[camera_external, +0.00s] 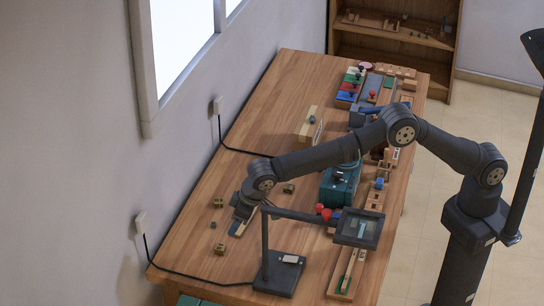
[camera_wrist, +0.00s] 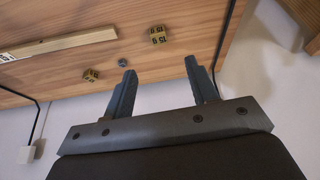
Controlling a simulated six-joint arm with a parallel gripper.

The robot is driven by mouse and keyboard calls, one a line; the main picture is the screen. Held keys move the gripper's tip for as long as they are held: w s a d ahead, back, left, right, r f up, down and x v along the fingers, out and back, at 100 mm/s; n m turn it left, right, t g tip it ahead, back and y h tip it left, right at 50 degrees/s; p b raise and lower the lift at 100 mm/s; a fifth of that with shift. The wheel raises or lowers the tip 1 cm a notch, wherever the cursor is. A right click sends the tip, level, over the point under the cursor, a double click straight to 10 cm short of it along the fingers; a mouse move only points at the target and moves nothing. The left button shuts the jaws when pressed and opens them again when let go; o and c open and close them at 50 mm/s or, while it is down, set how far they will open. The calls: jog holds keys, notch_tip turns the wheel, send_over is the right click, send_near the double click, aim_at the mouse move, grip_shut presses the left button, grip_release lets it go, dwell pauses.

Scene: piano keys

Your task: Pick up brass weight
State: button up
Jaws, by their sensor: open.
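Several small brass-coloured blocks lie on the wooden table. In the external view one (camera_external: 219,203) is left of my gripper (camera_external: 238,222), one (camera_external: 220,249) is nearer the table's front left, and one (camera_external: 288,188) is behind it to the right. Two show in the wrist view: a larger one with dark number marks (camera_wrist: 157,35) and a smaller one (camera_wrist: 91,75). My gripper (camera_wrist: 160,66) is open, with nothing between its fingers. In the wrist view the larger block appears beyond the gap, apart from the fingers. I cannot tell which block is the brass weight.
A small grey piece (camera_wrist: 122,62) lies between the two blocks, and a pale wooden strip (camera_wrist: 60,44) lies beside them. A black lamp-like stand (camera_external: 280,272) and a teal box (camera_external: 339,186) stand right of my gripper. The wall is close on the left.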

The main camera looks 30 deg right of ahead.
send_over(222, 249)
jog(key=s+d, duration=0.2)
jog(key=f, duration=0.6)
jog(key=shift+w+a+f, duration=0.15)
jog(key=shift+w+f, duration=0.05)
jog(key=shift+f, duration=0.1)
jog(key=shift+x, duration=2.55)
jog(key=c, duration=1)
